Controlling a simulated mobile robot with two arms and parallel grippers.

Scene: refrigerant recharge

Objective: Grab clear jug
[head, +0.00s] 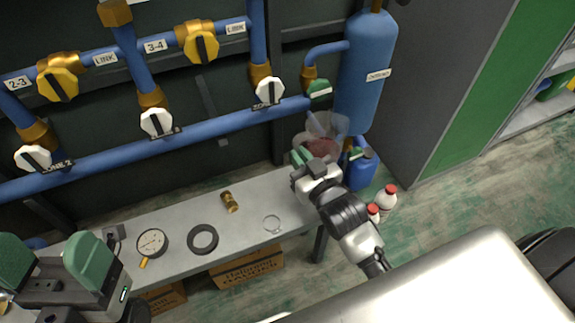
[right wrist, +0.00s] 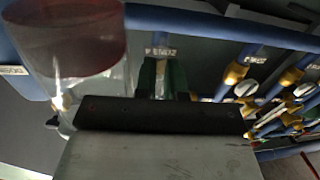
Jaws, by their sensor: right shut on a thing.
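The clear jug (head: 328,128) is see-through, with dark red showing in it. It stands out beyond the far right end of the grey bench, by the blue cylinder. My right gripper (head: 302,156) is shut at the jug's near left side. In the right wrist view the jug (right wrist: 90,75) fills the upper left, tilted in the picture, and the right gripper's green-padded fingers (right wrist: 165,78) are close together beside it. The exact part held is hard to make out. My left gripper (head: 54,262) is at the lower left, its green fingers wide apart and empty.
The grey bench (head: 180,222) holds a gauge (head: 152,242), a black ring (head: 203,239), a brass fitting (head: 230,202) and a thin ring (head: 272,224). Blue pipes with valves run behind. A blue container (head: 361,170) and red-capped bottles (head: 384,199) stand right of the bench.

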